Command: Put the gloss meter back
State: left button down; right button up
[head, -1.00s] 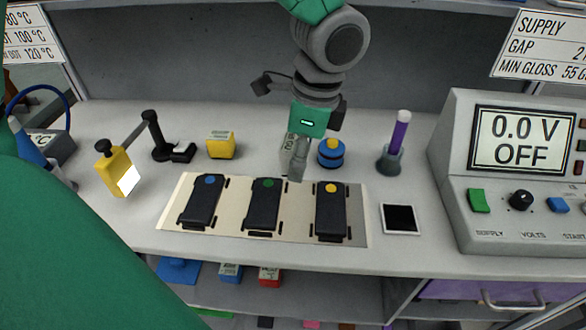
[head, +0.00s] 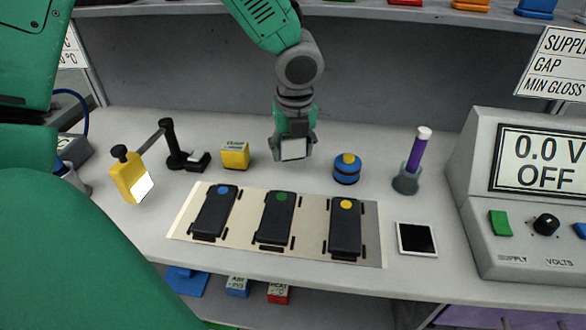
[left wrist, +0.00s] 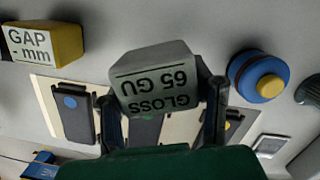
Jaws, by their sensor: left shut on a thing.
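The gloss meter is a pale grey block (left wrist: 155,80) marked "GLOSS 65 GU" in the left wrist view, between my two dark fingers. My left gripper (head: 293,150) is shut on it. In the head view the gripper points down behind the mat, with the pale meter (head: 294,149) at its tips, between the yellow gap gauge and a blue round piece. I cannot tell whether the meter touches the bench. My right gripper is not in view.
A yellow gap gauge (head: 235,155) stands left of the gripper, a blue round piece with a yellow top (head: 347,168) right. In front lies a pale mat (head: 186,225) with three dark modules. A purple-handled tool (head: 416,155) and supply box (head: 490,230) are further right.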

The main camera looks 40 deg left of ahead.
aim_at(292, 141)
pick_arm(q)
jog(key=f, duration=0.3)
jog(key=f+b, duration=0.1)
jog(key=shift+a+f, duration=0.25)
jog(key=shift+f, duration=0.05)
jog(key=shift+d, duration=0.1)
jog(key=c, duration=0.7)
grip_release()
jog(key=shift+c, duration=0.2)
jog(key=shift+r, duration=0.1)
jog(key=r+p, duration=0.1)
jog(key=r, duration=0.3)
jog(key=s+d+r+p, duration=0.1)
jog(key=r, duration=0.3)
jog(key=r+p, duration=0.1)
jog(key=r, duration=0.2)
jog(key=shift+s+d+r, duration=0.15)
jog(key=shift+d+r, duration=0.15)
jog(key=shift+r, duration=0.1)
